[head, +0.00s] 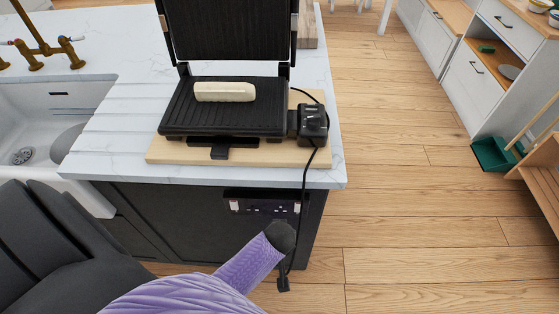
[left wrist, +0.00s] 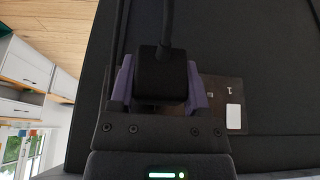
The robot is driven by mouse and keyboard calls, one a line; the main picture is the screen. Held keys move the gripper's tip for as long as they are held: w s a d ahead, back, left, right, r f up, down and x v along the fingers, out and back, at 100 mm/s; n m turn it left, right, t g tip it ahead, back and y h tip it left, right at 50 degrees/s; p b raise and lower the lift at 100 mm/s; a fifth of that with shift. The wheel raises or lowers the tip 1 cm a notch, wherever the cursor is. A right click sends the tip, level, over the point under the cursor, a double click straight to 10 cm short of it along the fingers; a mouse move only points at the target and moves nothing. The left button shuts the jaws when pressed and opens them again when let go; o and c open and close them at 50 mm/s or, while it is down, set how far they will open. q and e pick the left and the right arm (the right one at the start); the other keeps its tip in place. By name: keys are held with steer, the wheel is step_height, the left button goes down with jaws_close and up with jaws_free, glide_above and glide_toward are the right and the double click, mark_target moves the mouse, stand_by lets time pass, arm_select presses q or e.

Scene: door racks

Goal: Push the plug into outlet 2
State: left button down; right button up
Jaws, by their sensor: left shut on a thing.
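The black plug (left wrist: 160,75) sits between the purple fingers of my left gripper (left wrist: 158,88), which is shut on it. Its cord (left wrist: 167,25) leaves at the top of the left wrist view. The dark outlet panel (head: 265,206) is on the island's dark side, with white switches at both ends and small socket holes between. It also shows in the left wrist view (left wrist: 217,88), partly hidden behind the plug and a finger. The gap between plug and panel cannot be judged. My right gripper is in neither view.
An open contact grill (head: 222,118) with a pale block (head: 224,91) on it stands on a wooden board (head: 170,151) on the marble counter (head: 115,165). Its cord (head: 305,185) hangs over the front edge, right of the panel. Open wooden floor (head: 400,230) lies to the right.

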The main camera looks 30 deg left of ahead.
arm_select(q)
steer(key=shift+w+a, duration=0.35)
steer(key=shift+w, duration=0.25)
steer(key=shift+w+a, duration=0.3)
steer(key=shift+w, duration=0.25)
stand_by(1.0)
steer(key=shift+w+a, duration=0.2)
steer(key=shift+w, duration=0.15)
steer(key=shift+w+a+b, duration=0.2)
steer(key=shift+w+a, duration=0.15)
steer(key=shift+w, duration=0.2)
steer(key=shift+w+a+b, duration=0.15)
steer(key=shift+w+a, duration=0.2)
steer(key=shift+w, duration=0.2)
jaws_free()
stand_by(0.4)
